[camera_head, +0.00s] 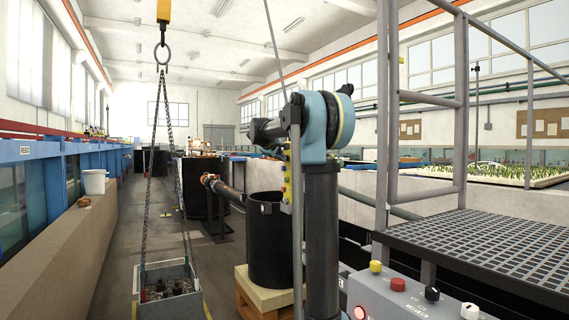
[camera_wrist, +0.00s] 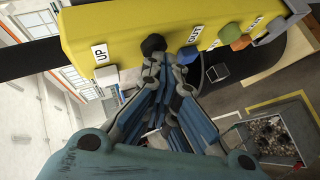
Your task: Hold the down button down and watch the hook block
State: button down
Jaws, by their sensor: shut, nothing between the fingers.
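The yellow hook block (camera_head: 164,10) hangs at the top left of the head view, cut off by the frame. Its hook (camera_head: 162,52) carries chains down to a grey crate (camera_head: 138,283) of rubble. The yellow button pendant (camera_wrist: 120,25) fills the top of the wrist view.
A black tank (camera_head: 268,245) stands on a pallet, behind my arm in the head view. A grey control box (camera_head: 415,300) with knobs and a grated platform (camera_head: 490,245) with railings are at right. The aisle floor (camera_head: 110,270) is clear left of the crate.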

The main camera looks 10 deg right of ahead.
jog(key=shift+a, duration=0.1)
dwell(0.7)
jog(key=shift+s+a, duration=0.3)
jog(key=shift+a, duration=0.6)
jog(key=shift+a, duration=0.1)
jog(key=a, duration=0.1)
jog(key=s+a, duration=0.1)
jog(key=a, duration=0.2)
jog(key=shift+s+a, duration=0.3)
dwell(1.1)
